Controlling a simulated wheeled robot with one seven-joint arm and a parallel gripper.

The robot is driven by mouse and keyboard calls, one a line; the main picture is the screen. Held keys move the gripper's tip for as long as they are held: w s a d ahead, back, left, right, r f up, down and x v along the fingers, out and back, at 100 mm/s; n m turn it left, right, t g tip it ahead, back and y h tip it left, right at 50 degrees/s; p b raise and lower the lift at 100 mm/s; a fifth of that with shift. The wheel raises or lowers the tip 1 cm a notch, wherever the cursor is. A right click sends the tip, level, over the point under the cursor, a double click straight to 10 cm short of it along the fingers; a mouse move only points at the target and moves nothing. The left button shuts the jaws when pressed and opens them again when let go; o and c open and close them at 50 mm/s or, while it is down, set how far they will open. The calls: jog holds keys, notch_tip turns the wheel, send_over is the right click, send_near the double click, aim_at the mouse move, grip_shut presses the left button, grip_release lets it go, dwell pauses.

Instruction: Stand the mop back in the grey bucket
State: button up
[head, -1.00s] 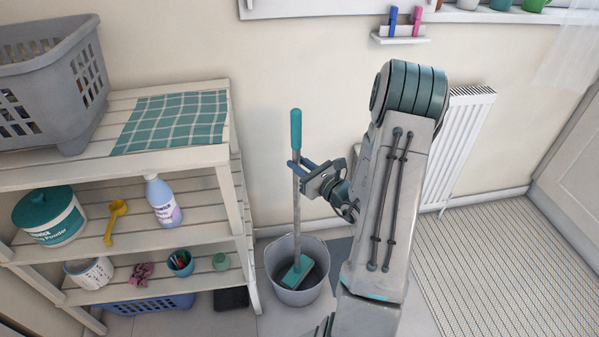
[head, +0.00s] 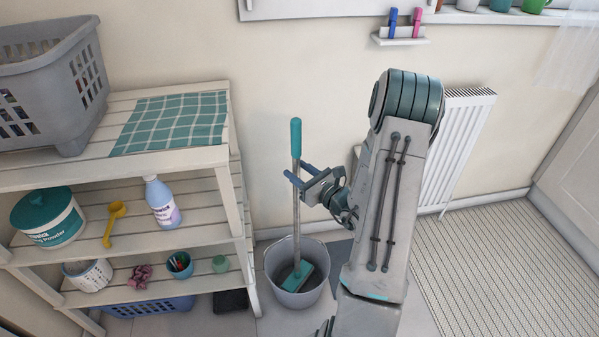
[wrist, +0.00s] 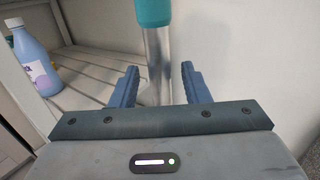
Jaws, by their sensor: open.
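The mop (head: 297,196) stands nearly upright with its teal head (head: 297,277) down inside the grey bucket (head: 283,298) and its teal grip (head: 296,138) at the top. The bucket is on the floor, right of the shelf unit. My gripper (head: 296,174) is open at the upper part of the handle, just below the teal grip. In the wrist view the grey mop handle (wrist: 156,70) passes between the two blue fingers (wrist: 156,85), with a gap on both sides.
The wooden shelf unit (head: 180,157) stands close on the left with a grey laundry basket (head: 75,80), a checked cloth (head: 172,122) and a detergent bottle (head: 162,203). A white radiator (head: 455,150) is on the wall behind my arm. A ribbed mat (head: 500,260) lies on the right.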

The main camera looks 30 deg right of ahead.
jog(key=v, duration=1.1)
jog(key=s+a+r+n+g+y, duration=0.2)
jog(key=a+n+g+y, duration=0.1)
jog(key=a+n+g, duration=0.3)
jog(key=s+a+r+n+g+y, duration=0.2)
jog(key=a+n+g, duration=0.1)
jog(key=a+n, duration=0.3)
jog(key=s+a+r+n+g+y, duration=0.25)
jog(key=a+n+g, duration=0.2)
jog(key=a, duration=0.35)
jog(key=s+a+n+g+h, duration=0.2)
jog(key=s+n+g+h, duration=0.45)
jog(key=s+n, duration=0.2)
jog(key=d+r+n+t+h, duration=0.3)
jog(key=r+n+t+h, duration=0.1)
jog(key=r+n+h, duration=0.1)
jog(key=shift+w+d+r+n+h, duration=0.3)
jog(key=shift+w+n+h, duration=0.2)
jog(key=shift+n+h, duration=0.5)
notch_tip(320, 180, up, 17)
jog(key=t+p, duration=0.1)
jog(key=p, duration=1.4)
jog(key=shift+a+p, duration=0.2)
jog(key=shift+p, duration=0.2)
